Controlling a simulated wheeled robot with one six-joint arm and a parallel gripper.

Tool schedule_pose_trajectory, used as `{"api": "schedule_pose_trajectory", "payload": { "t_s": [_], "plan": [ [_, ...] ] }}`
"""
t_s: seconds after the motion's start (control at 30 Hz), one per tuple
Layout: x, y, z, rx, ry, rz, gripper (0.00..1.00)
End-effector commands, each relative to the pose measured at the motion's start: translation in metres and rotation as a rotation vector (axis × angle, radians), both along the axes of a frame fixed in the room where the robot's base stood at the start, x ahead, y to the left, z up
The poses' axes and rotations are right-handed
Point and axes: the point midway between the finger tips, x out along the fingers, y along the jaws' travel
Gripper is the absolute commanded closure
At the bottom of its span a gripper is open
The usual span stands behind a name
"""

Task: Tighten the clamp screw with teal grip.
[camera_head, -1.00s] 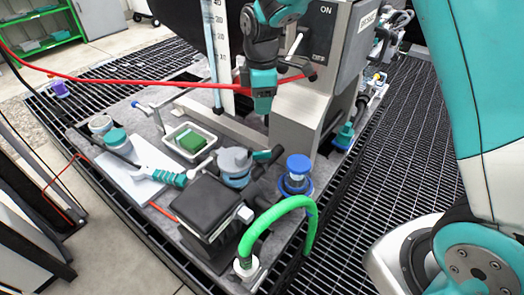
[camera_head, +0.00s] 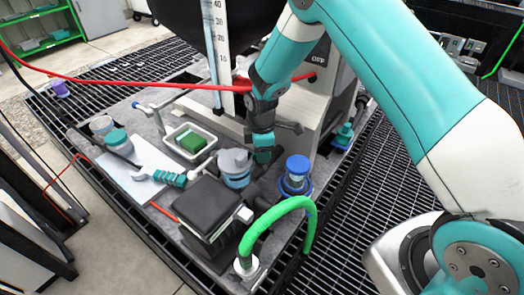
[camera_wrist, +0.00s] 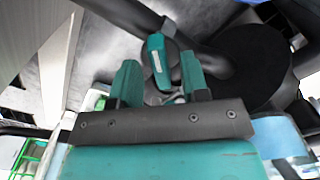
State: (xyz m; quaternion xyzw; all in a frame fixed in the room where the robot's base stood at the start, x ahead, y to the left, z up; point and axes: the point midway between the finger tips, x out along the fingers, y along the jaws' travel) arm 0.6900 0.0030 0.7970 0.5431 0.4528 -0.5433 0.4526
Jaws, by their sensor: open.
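The teal grip (camera_wrist: 157,55) of the clamp screw shows in the wrist view as a short bar beyond and between my fingertips, beside dark pipes. In the head view my arm and gripper mostly hide it, next to the grey-capped fitting. My gripper (camera_head: 263,145) points down over the pipework, right of that fitting. In the wrist view its two teal fingers (camera_wrist: 158,68) are spread apart with a gap on either side of the grip. I cannot tell how far the tips are from it in depth.
The grey-capped fitting (camera_head: 234,163), a blue-topped valve (camera_head: 297,172), a black box (camera_head: 208,208) and a green hose (camera_head: 279,212) crowd around. A white tray (camera_head: 172,136) holds a green block. A red hose (camera_head: 140,79) crosses behind. A tool with teal handle (camera_head: 172,179) lies left.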

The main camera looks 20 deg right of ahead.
Motion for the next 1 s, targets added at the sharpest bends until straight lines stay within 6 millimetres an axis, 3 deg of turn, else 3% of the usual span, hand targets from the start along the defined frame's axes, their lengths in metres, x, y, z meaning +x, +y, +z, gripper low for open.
{"api": "schedule_pose_trajectory", "payload": {
  "t_s": [0.37, 0.57, 1.0],
  "plan": [
    [0.0001, 0.0004, -0.0067, 0.000, 0.000, 0.000, 0.58],
    [0.0002, 0.0004, -0.0065, 0.000, -0.001, 0.000, 1.00],
    [0.0010, 0.0002, -0.0060, 0.000, -0.003, -0.066, 1.00]
  ]
}}
